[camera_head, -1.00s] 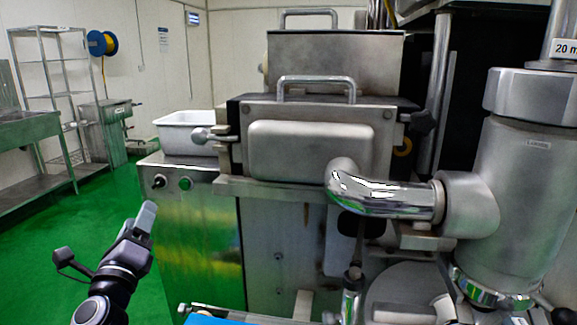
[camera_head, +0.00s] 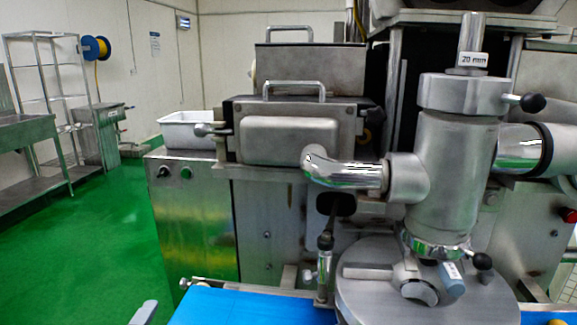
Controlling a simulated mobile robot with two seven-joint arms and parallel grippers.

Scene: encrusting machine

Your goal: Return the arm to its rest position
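Only the grey tip of my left gripper (camera_head: 143,313) shows, at the bottom edge of the head view. It is low, left of the blue conveyor belt (camera_head: 245,308). The rest of my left arm is out of the frame, and I cannot see whether the fingers are apart. Nothing visible is held at the tip. My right gripper is not in view. The encrusting machine (camera_head: 288,140) fills the middle and right, with its steel cylinder (camera_head: 452,165) standing upright over a round plate (camera_head: 385,295).
A white tub (camera_head: 187,130) sits on the machine's left cabinet (camera_head: 195,225). A steel rack (camera_head: 45,85) and a sink table (camera_head: 30,135) stand at the far left. The green floor (camera_head: 90,245) left of the machine is clear.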

